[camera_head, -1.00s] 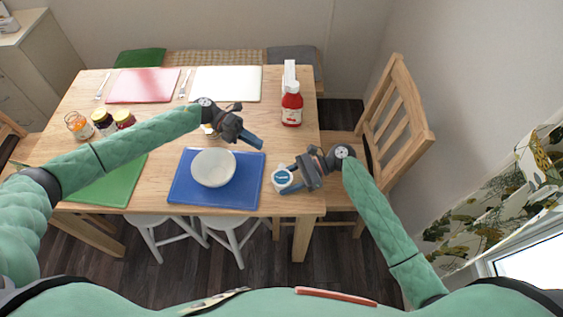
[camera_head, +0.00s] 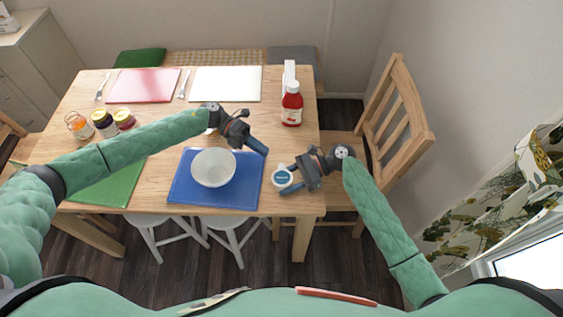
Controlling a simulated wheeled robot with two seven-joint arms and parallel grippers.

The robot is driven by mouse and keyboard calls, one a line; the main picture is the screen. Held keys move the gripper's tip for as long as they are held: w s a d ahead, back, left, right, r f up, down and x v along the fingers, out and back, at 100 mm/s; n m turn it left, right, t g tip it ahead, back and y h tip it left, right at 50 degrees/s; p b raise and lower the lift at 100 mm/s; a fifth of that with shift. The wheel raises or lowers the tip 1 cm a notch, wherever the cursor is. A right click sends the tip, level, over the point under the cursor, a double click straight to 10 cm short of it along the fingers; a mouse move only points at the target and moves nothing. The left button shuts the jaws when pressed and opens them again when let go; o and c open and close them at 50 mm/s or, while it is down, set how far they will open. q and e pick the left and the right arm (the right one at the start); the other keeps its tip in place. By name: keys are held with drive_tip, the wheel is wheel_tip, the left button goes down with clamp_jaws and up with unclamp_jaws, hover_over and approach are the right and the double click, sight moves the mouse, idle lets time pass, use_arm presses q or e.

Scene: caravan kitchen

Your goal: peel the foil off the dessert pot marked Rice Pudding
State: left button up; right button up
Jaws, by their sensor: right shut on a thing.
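A small white pot with a blue-marked top (camera_head: 282,178) stands on the table just right of the blue mat; its lettering is too small to read. My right gripper (camera_head: 284,178) is shut on this pot from the right, its fingers on either side. My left gripper (camera_head: 257,146) is higher up, above the table behind the pot and to its left, apart from it. Its fingers point toward the lower right; from this angle I cannot tell how far apart they are.
A white bowl (camera_head: 213,168) sits on the blue mat (camera_head: 240,198). A red bottle (camera_head: 291,105) stands behind the pot. Several jars (camera_head: 103,122) stand at the left, partly near my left arm. Green (camera_head: 110,190), red (camera_head: 150,88) and white (camera_head: 228,80) mats lie around. A chair (camera_head: 398,115) stands at the right.

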use_arm(q)
drive_tip(key=shift+x, duration=3)
drive_tip(key=shift+c, duration=0.2)
clamp_jaws()
